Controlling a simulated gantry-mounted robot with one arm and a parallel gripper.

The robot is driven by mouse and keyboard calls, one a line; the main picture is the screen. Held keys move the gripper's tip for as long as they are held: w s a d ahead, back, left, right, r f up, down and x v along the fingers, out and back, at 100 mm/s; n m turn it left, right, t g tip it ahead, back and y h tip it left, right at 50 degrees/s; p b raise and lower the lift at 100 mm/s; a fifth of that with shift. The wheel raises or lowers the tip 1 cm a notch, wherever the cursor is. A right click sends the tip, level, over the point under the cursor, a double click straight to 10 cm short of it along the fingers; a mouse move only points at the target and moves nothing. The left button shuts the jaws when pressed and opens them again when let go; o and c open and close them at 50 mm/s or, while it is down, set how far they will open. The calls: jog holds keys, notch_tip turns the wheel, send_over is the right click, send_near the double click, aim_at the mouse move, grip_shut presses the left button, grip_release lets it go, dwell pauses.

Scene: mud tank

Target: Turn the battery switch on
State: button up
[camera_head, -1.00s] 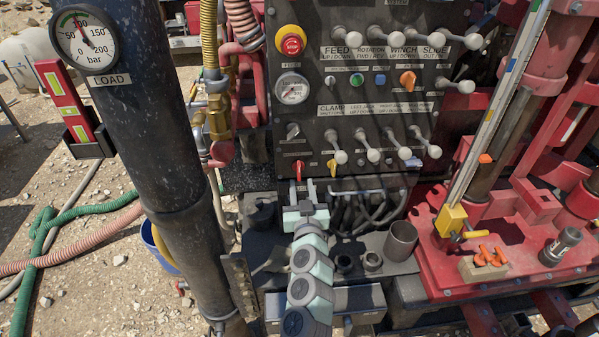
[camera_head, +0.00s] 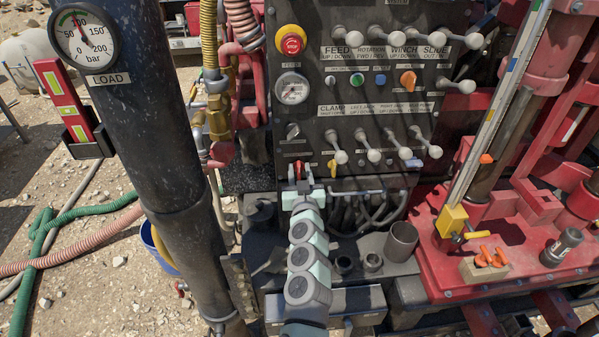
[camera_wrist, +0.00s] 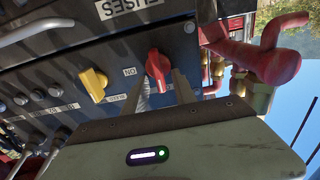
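The battery switch appears to be the red knob (camera_head: 298,171) at the lower left of the dark control panel. In the wrist view the red knob (camera_wrist: 157,68) sits beside a small "ON" label (camera_wrist: 129,72). My gripper (camera_head: 298,177) reaches up to it from below. In the wrist view my gripper (camera_wrist: 164,88) has one finger on each side of the knob's lower end, with a gap between the fingers. It looks open around the knob; I cannot tell whether either finger touches it.
A yellow knob (camera_head: 332,168) is close to the right of the red one. Several levers (camera_head: 373,154) stick out above and to the right. Cables (camera_head: 365,208) run below the panel. A red pipe fitting (camera_wrist: 270,60) stands near the knob in the wrist view.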

jog(key=shift+c, duration=0.4)
grip_shut()
jog(key=shift+m, duration=0.3)
jog(key=m, duration=0.4)
jog(key=d+m, duration=0.1)
jog(key=m, duration=0.3)
jog(key=f+m, duration=0.1)
jog(key=m, duration=0.3)
jog(key=shift+d+f+m+b, duration=0.1)
jog(key=shift+d+m+b, duration=0.1)
jog(key=shift+m+b, duration=0.2)
jog(key=m, duration=0.4)
jog(key=shift+w+f, duration=0.1)
jog(key=shift+f, duration=0.1)
jog(key=shift+m, duration=0.4)
